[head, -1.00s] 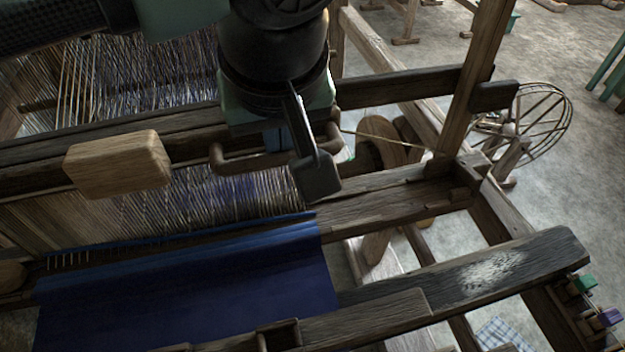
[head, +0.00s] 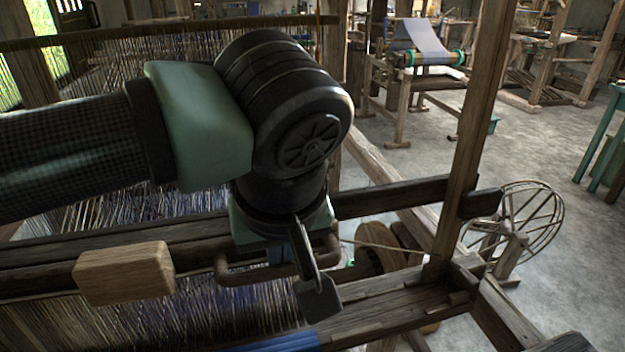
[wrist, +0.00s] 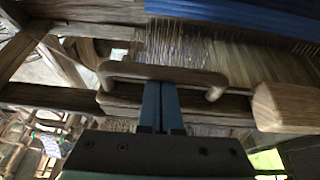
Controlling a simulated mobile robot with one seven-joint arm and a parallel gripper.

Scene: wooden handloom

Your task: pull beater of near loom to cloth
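The beater of the near loom is a dark wooden beam (head: 40,280) across hanging warp threads. It carries a pale wooden block (head: 125,273) and a bent wooden handle (head: 228,272). My gripper (wrist: 161,85) points at this handle (wrist: 160,72). Its two blue fingers lie side by side with only a thin line between them, and their tips go behind the handle bar. The bar runs across both fingers, not between them. The blue cloth (wrist: 240,15) lies beyond a stretch of bare warp. Only its edge (head: 285,343) shows in the head view.
A wooden upright post (head: 470,130) and side rails of the loom stand right of my arm. A spoked wheel (head: 520,215) stands on the floor at right. Another loom (head: 425,60) and a green table (head: 605,140) are farther back, with open floor between.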

